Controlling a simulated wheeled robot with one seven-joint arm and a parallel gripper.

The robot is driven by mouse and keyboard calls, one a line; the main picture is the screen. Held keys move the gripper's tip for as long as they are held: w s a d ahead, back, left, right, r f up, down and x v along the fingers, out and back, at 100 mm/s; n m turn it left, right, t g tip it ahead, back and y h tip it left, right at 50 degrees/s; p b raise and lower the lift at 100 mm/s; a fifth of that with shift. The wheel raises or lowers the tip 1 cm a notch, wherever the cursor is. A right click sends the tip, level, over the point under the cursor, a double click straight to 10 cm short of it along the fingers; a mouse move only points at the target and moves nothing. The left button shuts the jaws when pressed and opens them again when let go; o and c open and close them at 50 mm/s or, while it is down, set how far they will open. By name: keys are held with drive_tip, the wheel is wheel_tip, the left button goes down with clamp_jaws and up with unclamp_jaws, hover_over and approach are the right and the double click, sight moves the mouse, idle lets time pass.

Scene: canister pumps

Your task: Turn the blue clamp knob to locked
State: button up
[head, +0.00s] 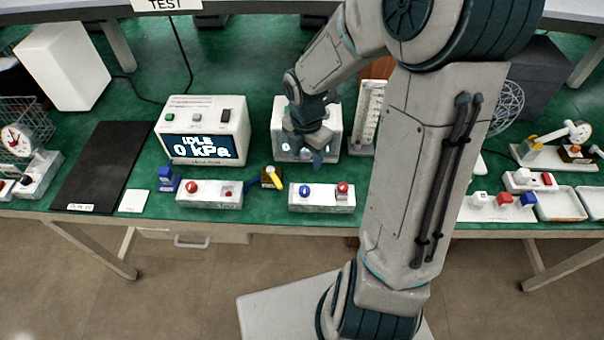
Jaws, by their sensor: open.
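A white block (322,205) at the front edge of the green bench carries a round blue knob (304,190) on its left and a red knob (342,188) on its right. I cannot read from here which way the blue knob is turned. My gripper (304,154) is open, with its fingers pointing down in front of a white box, a little behind and above the block in the picture. I see nothing held between the fingers. Another blue part (168,180) stands further left; I cannot tell whether it is a clamp.
The white box (334,118) is partly hidden by my gripper. A gauge unit (204,130) reading IDLE 0 kPa stands to the left, with another white block (209,195) before it. A yellow-handled part (273,178) sits between the blocks. A black mat (103,165) lies far left.

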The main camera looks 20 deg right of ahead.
sight(304, 188)
drive_tip(key=shift+n, duration=0.6)
drive_tip(key=f, duration=0.4)
drive_tip(key=f+b, duration=0.1)
drive_tip(key=f, duration=0.9)
drive_tip(key=shift+w+a+f+b, duration=0.2)
drive_tip(key=shift+w+b, duration=0.1)
drive_tip(key=shift+b, duration=0.1)
drive_tip(key=shift+d, duration=0.1)
drive_tip(key=c, duration=1)
